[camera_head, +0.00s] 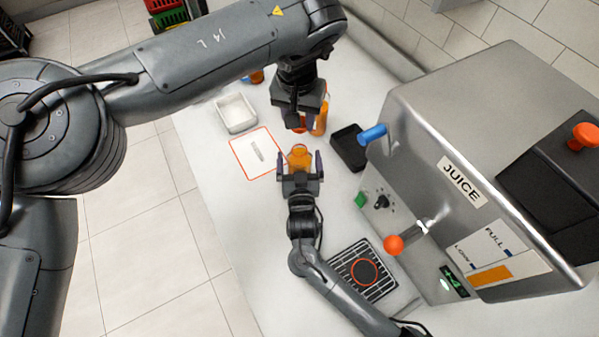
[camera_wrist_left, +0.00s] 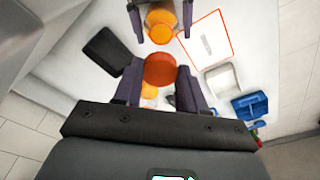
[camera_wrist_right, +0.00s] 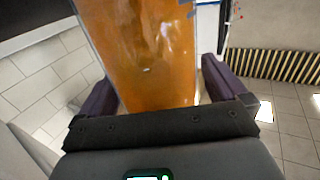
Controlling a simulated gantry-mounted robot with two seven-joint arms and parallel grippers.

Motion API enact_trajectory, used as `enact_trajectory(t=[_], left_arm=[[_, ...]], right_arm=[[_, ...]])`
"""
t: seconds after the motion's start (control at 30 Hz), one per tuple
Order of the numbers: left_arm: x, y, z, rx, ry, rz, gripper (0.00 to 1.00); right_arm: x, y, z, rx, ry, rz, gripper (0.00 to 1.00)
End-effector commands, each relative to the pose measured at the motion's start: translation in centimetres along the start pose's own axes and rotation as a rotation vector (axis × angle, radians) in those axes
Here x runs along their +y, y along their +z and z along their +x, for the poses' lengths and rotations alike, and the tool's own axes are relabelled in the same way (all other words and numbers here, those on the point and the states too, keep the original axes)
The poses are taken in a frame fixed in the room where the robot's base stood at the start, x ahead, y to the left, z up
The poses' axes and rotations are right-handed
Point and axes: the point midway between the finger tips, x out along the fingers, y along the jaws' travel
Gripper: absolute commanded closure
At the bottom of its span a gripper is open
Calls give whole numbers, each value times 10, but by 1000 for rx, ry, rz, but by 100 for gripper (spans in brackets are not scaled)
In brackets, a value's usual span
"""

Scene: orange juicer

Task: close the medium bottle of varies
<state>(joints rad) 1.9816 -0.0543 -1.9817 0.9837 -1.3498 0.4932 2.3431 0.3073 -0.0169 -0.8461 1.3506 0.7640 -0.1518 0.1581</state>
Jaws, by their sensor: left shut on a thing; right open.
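My left gripper (camera_head: 299,120) is shut on an orange cap (camera_wrist_left: 160,70), held above the table. An orange bottle (camera_head: 299,156) stands between the fingers of my right gripper (camera_head: 300,164). In the left wrist view its round orange top (camera_wrist_left: 160,27) shows no cap. In the right wrist view the bottle (camera_wrist_right: 145,55) fills the space between the right fingers, which are open; contact cannot be told. The cap is not over this bottle in the head view; it is farther back. Another orange bottle (camera_head: 321,120) stands behind the left gripper, partly hidden.
The metal juicer (camera_head: 430,130) stands at the right. A black tray (camera_head: 349,150) lies between it and the bottles. A white container (camera_head: 236,113) and a red-outlined mat (camera_head: 256,153) lie at left. A blue object (camera_wrist_left: 250,105) is at the back.

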Motion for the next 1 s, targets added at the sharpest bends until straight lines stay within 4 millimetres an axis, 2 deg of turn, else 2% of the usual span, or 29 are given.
enact_trajectory(t=[0.37,0.87,0.9,1.0], left_arm=[[0,0,0,0,0,0,87],[0,0,0,0,0,0,87],[0,0,0,0,0,0,87],[0,1,3,-2,1,0,87]], right_arm=[[0,0,3,0,0,0,1],[0,0,3,0,0,0,78],[0,0,3,0,0,0,81],[0,0,3,0,0,0,81]])
